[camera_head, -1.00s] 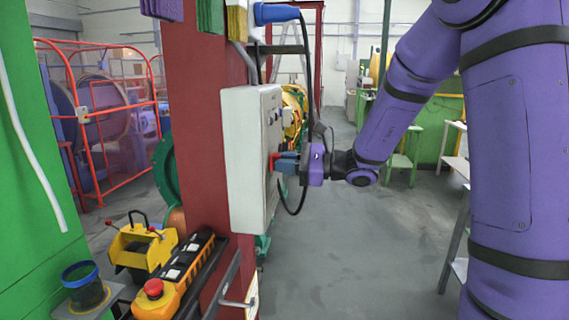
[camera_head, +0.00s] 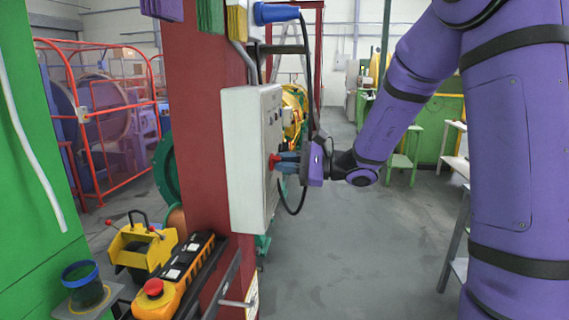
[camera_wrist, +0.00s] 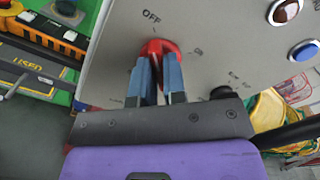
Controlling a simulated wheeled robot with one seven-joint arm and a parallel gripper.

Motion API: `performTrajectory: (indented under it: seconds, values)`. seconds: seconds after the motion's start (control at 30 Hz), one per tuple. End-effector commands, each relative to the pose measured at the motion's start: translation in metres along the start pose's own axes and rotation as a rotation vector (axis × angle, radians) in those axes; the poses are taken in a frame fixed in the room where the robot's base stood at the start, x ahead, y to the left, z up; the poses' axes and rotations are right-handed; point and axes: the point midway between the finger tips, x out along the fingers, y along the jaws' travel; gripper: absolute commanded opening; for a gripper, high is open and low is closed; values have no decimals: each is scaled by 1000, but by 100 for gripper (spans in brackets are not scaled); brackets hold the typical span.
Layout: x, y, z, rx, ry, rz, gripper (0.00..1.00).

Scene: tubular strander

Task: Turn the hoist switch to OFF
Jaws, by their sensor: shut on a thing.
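The hoist switch is a red rotary knob (camera_wrist: 158,47) on a light grey panel box (camera_head: 250,150) fixed to a dark red column. In the wrist view the panel (camera_wrist: 205,25) carries the label OFF above the knob and a second label, apparently ON, to its right. My gripper (camera_wrist: 157,62) is shut on the red knob, its two blue-grey fingers on either side of it. The fingers hide much of the knob, so I cannot tell exactly where it points. In the head view my gripper (camera_head: 278,160) meets the knob at the panel's face.
A dark red push button (camera_wrist: 285,11) and a blue one (camera_wrist: 304,50) sit to the right on the panel. A black cable (camera_head: 304,190) hangs beside the box. A yellow pendant with a red button (camera_head: 153,288) lies lower left. The floor right of the box is clear.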

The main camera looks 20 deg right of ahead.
Motion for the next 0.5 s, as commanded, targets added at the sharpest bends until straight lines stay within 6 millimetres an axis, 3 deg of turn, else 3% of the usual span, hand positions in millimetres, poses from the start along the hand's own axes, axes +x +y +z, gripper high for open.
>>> performTrajectory:
  seconds: [0.13,0.17,0.23,0.27,0.5]
  values:
    - [-1,1,-1,1,2,2,0]
    - [-1,1,-1,1,2,2,18]
    - [-1,1,-1,1,2,2,35]
    - [0,1,-1,1,2,1,37]
    - [0,0,0,1,1,1,37]
